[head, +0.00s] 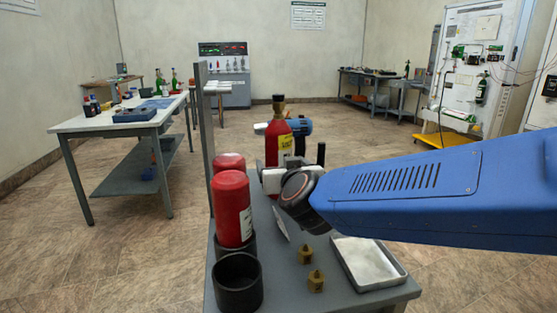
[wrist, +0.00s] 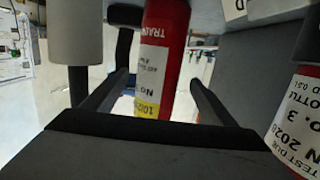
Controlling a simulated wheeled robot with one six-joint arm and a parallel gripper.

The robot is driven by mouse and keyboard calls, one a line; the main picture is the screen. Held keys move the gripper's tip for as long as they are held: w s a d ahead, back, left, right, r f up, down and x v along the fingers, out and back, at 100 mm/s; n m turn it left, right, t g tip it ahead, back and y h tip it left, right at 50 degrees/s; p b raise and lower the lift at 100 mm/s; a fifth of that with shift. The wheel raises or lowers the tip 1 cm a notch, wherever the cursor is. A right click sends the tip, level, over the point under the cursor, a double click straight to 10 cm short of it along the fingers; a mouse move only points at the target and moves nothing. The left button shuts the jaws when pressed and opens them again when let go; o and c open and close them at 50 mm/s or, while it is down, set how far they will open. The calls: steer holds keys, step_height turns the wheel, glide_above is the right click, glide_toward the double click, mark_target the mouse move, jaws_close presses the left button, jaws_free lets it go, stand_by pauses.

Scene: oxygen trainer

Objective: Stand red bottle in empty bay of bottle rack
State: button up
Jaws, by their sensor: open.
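The red bottle (head: 278,150), with a brass valve on top and a yellow-and-white label, stands upright behind my gripper (head: 287,180); the gripper hides its base. In the wrist view the bottle (wrist: 165,55) shows between the two dark fingers of my gripper (wrist: 158,85). The fingers are open, with a gap visible on each side of the bottle. The bottle rack is a row of black cups at the bench's left side. Its nearest cup (head: 237,293) is empty. Two red bottles (head: 232,208) (head: 229,160) fill the cups behind it.
The grey bench (head: 285,290) also carries two brass fittings (head: 305,254) (head: 316,281) and a shallow metal tray (head: 368,262) at right. A grey upright post (head: 206,130) rises along the left edge. A blue-and-white object (head: 300,126) lies behind the red bottle.

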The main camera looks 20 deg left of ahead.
mark_target(278, 158)
steer(key=shift+x, duration=2.75)
steer(key=shift+d+r, duration=0.1)
steer(key=shift+d, duration=0.05)
steer(key=shift+c, duration=0.6)
jaws_close()
steer(key=shift+r, duration=0.1)
